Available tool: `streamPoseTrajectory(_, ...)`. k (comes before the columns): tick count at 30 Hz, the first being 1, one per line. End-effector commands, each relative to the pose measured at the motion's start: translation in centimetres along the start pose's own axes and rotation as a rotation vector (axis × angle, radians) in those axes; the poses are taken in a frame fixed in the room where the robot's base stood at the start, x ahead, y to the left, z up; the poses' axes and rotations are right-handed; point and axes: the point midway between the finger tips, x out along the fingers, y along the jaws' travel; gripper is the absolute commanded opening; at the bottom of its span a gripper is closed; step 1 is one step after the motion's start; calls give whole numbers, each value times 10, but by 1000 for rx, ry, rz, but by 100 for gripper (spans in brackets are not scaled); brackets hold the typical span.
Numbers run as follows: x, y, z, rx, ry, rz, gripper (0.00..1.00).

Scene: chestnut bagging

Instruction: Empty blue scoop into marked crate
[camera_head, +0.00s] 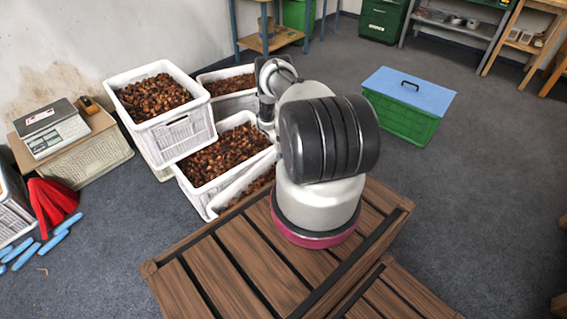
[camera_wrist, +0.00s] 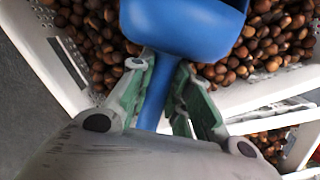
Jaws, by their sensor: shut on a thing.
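The blue scoop (camera_wrist: 185,27) is in the wrist view, at the top centre, with its handle running down between my fingers. My gripper (camera_wrist: 160,72) is shut on that handle. The scoop is over or beside a white crate (camera_wrist: 45,55) of chestnuts. I see mostly its outer side, so I cannot tell what it holds. In the head view, my arm hides the scoop. White crates of chestnuts stand together left of my arm: a raised one (camera_head: 182,138), a lower one (camera_head: 202,197) and others partly hidden. I cannot make out a mark on any crate.
A scale (camera_head: 50,130) rests on a crate at the left. A red bag (camera_head: 50,203) and blue pieces (camera_head: 40,250) lie on the floor. A green crate with a blue lid (camera_head: 408,92) stands to the right, with open floor around it.

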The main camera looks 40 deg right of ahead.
Motion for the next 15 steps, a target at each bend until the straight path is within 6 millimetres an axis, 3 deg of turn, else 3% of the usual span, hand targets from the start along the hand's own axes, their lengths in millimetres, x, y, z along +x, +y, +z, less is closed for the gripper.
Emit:
streamPoseTrajectory(7, -5, 0, 10, 0, 200, 0, 0)
streamPoseTrajectory(15, -33, 0, 29, 0, 407, -1, 0)
